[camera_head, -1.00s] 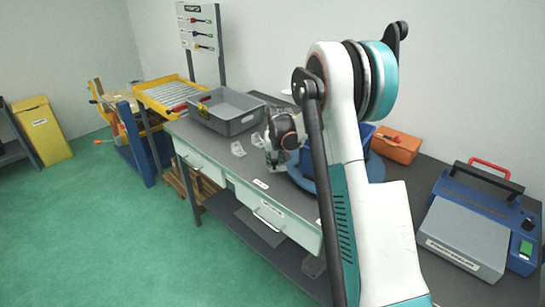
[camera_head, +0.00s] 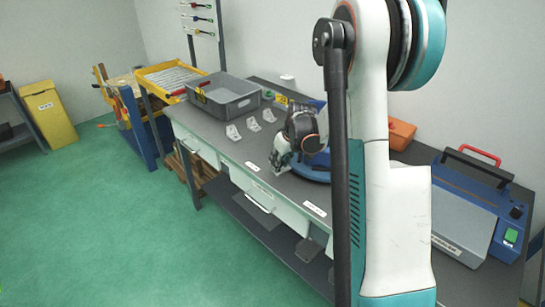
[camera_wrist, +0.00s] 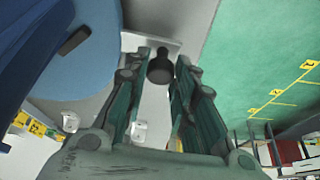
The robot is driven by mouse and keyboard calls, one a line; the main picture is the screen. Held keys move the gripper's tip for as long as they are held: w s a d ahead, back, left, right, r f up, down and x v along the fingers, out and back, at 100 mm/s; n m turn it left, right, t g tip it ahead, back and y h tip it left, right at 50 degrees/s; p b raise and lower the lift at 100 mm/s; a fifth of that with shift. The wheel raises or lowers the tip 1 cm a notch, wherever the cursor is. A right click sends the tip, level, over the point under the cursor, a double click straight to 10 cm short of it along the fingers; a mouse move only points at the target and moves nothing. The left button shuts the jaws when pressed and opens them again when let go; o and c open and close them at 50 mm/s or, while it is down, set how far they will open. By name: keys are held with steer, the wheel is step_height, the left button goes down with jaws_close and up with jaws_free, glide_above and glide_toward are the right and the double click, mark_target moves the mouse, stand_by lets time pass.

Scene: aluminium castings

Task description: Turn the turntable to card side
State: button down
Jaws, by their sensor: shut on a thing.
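The turntable is a blue disc (camera_head: 316,172) on the grey workbench, mostly hidden behind my arm. In the wrist view the blue disc (camera_wrist: 95,60) fills the upper left, with a dark slot or bar (camera_wrist: 75,41) on it. My gripper (camera_head: 281,160) points down at the bench's front edge, beside the disc. In the wrist view my gripper (camera_wrist: 160,72) is shut on a black round knob (camera_wrist: 160,66), which sits between the fingertips, apart from the disc in this view. How the knob joins the turntable is hidden. No card side marking is readable.
Several pale castings (camera_head: 233,132) lie on the bench left of my gripper. A grey bin (camera_head: 225,98) stands behind them. An orange box (camera_head: 400,133) and a blue machine with a grey lid (camera_head: 465,215) stand to the right. Green floor in front is clear.

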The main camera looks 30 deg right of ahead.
steer(key=s+d+n, duration=0.1)
steer(key=s, duration=0.2)
steer(key=s+d+n+y, duration=0.1)
steer(key=s+n, duration=0.1)
steer(key=s, duration=0.2)
steer(key=s+d+n, duration=0.1)
steer(key=s, duration=0.2)
steer(key=shift+s+d+n+g+y, duration=0.1)
steer(key=shift+s+n+g+y, duration=0.05)
steer(key=shift+n+g+y, duration=0.2)
steer(key=s+d+n, duration=0.1)
steer(key=s+d, duration=0.1)
steer(key=s+d+n+y, duration=0.1)
steer(key=s+d+n, duration=0.1)
steer(key=s+d, duration=0.1)
steer(key=s+d+n+g, duration=0.1)
steer(key=s+d+n, duration=0.1)
steer(key=s, duration=0.1)
steer(key=shift+s+d+y+b, duration=0.1)
steer(key=shift+d+y+b, duration=0.1)
steer(key=shift+y+b, duration=0.1)
steer(key=shift+s+d+n+g, duration=0.25)
steer(key=shift+s+d+n, duration=0.35)
steer(key=shift+d, duration=0.35)
steer(key=c, duration=1.3)
jaws_free()
steer(key=shift+s+d, duration=0.1)
steer(key=shift+d, duration=0.1)
steer(key=shift+c, duration=0.2)
steer(key=shift+a, duration=0.1)
